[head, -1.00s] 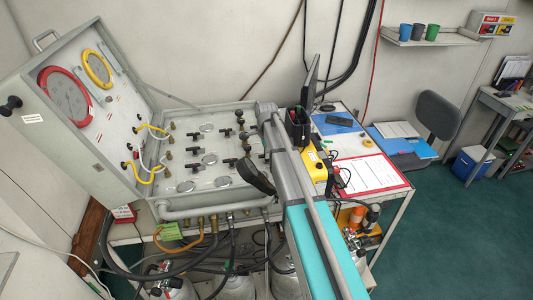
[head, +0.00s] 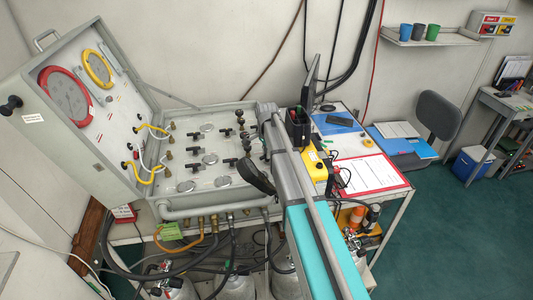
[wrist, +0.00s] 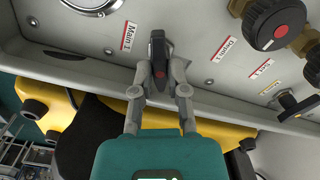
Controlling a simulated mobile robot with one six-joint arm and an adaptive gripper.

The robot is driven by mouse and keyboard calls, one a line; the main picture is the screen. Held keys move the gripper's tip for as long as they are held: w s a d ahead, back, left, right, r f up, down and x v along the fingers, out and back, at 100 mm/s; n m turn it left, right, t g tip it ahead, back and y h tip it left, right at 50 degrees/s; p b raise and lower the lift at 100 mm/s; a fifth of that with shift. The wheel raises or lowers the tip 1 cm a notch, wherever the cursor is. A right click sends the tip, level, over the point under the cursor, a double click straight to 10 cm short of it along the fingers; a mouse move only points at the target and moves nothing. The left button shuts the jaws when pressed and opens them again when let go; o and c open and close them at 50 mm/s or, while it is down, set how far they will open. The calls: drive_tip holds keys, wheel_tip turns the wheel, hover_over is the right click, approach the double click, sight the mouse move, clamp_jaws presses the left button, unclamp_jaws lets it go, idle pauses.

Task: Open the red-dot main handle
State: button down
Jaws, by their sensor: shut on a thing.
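In the wrist view, the main handle (wrist: 158,48) is a black lever with a red dot on its near end. It sits on the grey panel beside a label reading "Main 1" (wrist: 128,36). My gripper (wrist: 160,72) has its two grey fingers shut on the lever, one on each side. The lever points toward my gripper's palm. In the head view, the panel (head: 180,183) lies in an open grey case, and my arm hides its right part. I cannot make out the fingers or the gripped handle there.
In the wrist view, a large black knob with a red cap (wrist: 281,31) stands right of the handle, with more valves beyond. A round gauge (wrist: 95,3) is at upper left. The panel's rim (wrist: 220,108) runs close below the handle. A yellow-black object (wrist: 60,120) lies beyond it.

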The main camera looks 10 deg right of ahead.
drive_tip(key=n, duration=1.2)
drive_tip(key=shift+n, duration=0.3)
idle(0.3)
drive_tip(key=c, duration=0.6)
unclamp_jaws()
drive_tip(key=shift+c, duration=0.2)
drive_tip(key=shift+d, duration=0.1)
